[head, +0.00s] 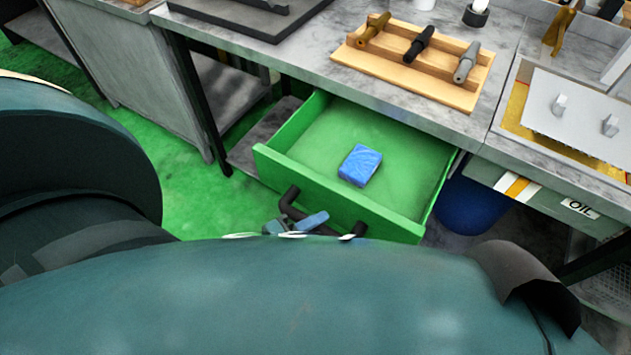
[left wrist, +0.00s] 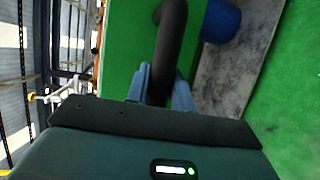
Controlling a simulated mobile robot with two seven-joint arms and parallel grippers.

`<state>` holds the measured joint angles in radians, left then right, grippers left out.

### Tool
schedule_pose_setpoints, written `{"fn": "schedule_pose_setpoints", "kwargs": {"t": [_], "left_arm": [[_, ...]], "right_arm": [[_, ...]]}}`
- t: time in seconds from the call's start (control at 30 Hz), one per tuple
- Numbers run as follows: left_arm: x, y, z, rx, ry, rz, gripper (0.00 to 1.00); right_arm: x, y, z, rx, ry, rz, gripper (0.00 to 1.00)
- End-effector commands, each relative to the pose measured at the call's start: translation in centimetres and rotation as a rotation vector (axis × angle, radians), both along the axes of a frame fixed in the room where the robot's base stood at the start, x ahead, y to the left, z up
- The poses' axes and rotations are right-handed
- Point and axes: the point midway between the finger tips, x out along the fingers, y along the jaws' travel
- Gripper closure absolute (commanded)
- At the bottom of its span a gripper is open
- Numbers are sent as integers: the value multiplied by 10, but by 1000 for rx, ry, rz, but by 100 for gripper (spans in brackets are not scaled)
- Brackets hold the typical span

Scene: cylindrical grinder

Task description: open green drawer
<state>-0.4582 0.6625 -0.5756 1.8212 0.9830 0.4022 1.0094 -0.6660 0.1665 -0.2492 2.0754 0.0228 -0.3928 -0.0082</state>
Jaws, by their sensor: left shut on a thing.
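The green drawer (head: 300,187) is pulled well out from under the grey workbench in the head view. A blue block-like item (head: 360,165) lies inside it. The drawer's dark bar handle (head: 290,197) is on its front. My left gripper (head: 297,224) is at the handle, mostly hidden behind my own arm. In the left wrist view its blue-grey fingers (left wrist: 160,88) are shut around the dark handle (left wrist: 171,45), with the green drawer front (left wrist: 130,45) behind. My right gripper is not in view.
A wooden holder (head: 410,66) with several handled tools stands on the workbench (head: 310,45) above the drawer. A blue bin (head: 470,203) is below the bench, right of the drawer. Green floor (head: 200,200) is clear to the left.

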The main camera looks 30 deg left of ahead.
Motion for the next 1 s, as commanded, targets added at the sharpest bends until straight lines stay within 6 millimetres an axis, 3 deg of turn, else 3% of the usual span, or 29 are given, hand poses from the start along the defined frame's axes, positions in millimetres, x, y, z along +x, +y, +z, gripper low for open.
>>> {"fn": "schedule_pose_setpoints", "kwargs": {"t": [0.03, 0.07, 0.3, 0.77, 1.0], "left_arm": [[0, 0, 0, 1, 0, 0, 100], [0, 0, 0, 1, 0, 0, 74], [0, 0, 0, 1, 0, 0, 55], [-1, 1, 0, 0, 1, 0, 55], [-33, 15, 4, 3, 5, -3, 55]], "right_arm": [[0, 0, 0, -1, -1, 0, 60], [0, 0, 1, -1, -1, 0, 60], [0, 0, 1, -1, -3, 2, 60], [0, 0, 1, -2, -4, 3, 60], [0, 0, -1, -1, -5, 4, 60]]}}
